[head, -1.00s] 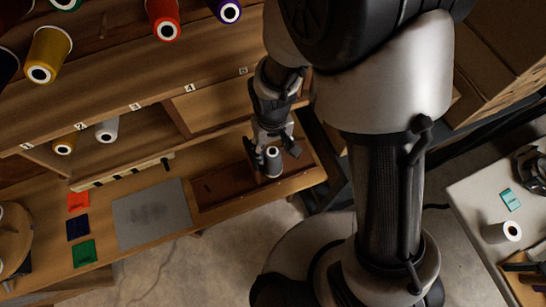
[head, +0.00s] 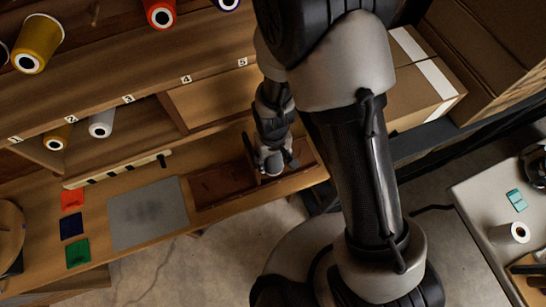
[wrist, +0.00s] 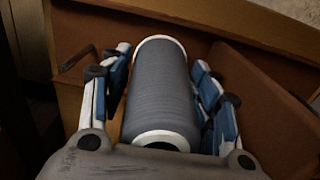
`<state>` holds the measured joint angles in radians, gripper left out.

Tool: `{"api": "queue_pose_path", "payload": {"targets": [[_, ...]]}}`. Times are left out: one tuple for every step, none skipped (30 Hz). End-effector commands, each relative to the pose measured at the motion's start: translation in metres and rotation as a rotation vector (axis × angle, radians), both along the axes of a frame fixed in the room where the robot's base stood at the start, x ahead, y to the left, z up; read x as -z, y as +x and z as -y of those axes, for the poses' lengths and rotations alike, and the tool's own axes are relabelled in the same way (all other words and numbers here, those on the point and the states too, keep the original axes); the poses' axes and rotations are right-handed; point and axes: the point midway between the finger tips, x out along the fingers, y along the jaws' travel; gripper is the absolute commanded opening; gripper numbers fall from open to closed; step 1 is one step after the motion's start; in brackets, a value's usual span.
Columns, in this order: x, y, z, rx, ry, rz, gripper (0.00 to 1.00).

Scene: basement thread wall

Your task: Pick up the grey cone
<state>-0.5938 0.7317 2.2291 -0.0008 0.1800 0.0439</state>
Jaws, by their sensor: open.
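The grey cone (wrist: 160,88) is a spool of grey thread with white ends. In the wrist view it lies between the two blue-padded fingers of my gripper (wrist: 161,70). The fingers are spread, with a small gap visible on the left side; contact on the right is hard to tell. In the head view my gripper (head: 271,160) is down at the right part of the brown wooden tray (head: 216,190), and the cone is mostly hidden by it.
A tray wall (wrist: 240,25) runs close beyond the cone. A side table (head: 500,190) with another white spool (head: 513,233) is at the right.

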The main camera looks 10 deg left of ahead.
Motion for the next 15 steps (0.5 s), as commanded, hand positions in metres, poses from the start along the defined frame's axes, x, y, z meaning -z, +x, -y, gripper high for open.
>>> {"api": "queue_pose_path", "payload": {"targets": [[-0.0003,0.0000,0.0000,0.000,0.000,0.000,0.56],[-0.0003,0.0000,0.0000,0.000,0.000,0.000,0.54],[-0.0003,0.0000,0.0000,0.000,0.000,0.000,0.51],[-0.0004,-0.0001,0.0001,0.000,0.000,0.000,0.49],[-0.0004,-0.0001,0.0001,0.000,0.000,0.000,0.47],[-0.0004,-0.0001,0.0001,0.000,0.000,0.000,0.45],[-0.0004,-0.0001,0.0001,0.000,0.000,0.000,0.43],[-0.0004,-0.0001,0.0001,0.000,0.000,0.000,0.41],[-0.0004,-0.0001,0.0001,0.000,0.000,0.000,0.38],[-0.0004,-0.0002,0.0001,0.000,-0.001,-0.001,0.36],[-0.0004,-0.0002,0.0001,0.000,-0.001,-0.001,0.34],[-0.0004,-0.0002,0.0001,0.000,-0.001,-0.001,0.31],[-0.0004,-0.0002,0.0001,0.000,-0.001,-0.001,0.29],[-0.0004,-0.0002,0.0001,0.000,-0.001,-0.001,0.27],[-0.0004,-0.0002,0.0001,0.000,-0.001,-0.001,0.25]]}}
